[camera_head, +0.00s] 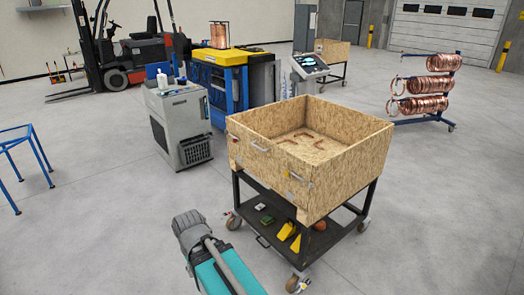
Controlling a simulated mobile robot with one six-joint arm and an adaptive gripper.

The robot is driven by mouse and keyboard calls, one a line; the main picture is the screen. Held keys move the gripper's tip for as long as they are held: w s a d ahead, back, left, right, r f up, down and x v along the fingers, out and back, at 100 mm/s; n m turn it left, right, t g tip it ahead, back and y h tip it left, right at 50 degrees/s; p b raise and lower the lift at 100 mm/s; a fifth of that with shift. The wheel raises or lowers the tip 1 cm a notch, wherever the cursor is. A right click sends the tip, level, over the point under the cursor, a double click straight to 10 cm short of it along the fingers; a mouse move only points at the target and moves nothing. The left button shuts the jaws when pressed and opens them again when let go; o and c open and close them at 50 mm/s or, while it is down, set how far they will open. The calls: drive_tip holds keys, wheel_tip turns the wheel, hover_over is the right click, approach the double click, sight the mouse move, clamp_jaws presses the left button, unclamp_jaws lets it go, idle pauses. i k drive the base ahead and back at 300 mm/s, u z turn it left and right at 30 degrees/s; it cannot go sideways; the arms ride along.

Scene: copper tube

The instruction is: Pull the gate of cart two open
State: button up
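A cart with an open-topped chipboard box (345,165) on a black frame stands in the middle of the view. Its near-left panel (270,165), with small metal fittings, stands upright and looks closed. A metal fitting (260,148) is near the panel's middle, and another (298,179) is near its right end. Small copper pieces (305,139) lie inside the box. A second chipboard cart (333,46) stands far behind. I see no readable number on either cart. My teal and grey arm shows at the bottom, left of the near cart; my gripper does not show.
The near cart's lower shelf (285,215) carries yellow, green and orange items. A grey cabinet (181,125) and a blue-yellow machine (217,78) stand behind left. A blue frame (38,150) is at far left, a copper coil rack (425,95) at right. Floor around the cart is free.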

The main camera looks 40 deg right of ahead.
sight(269, 160)
drive_tip(key=z, duration=0.55)
drive_tip(key=i, duration=1)
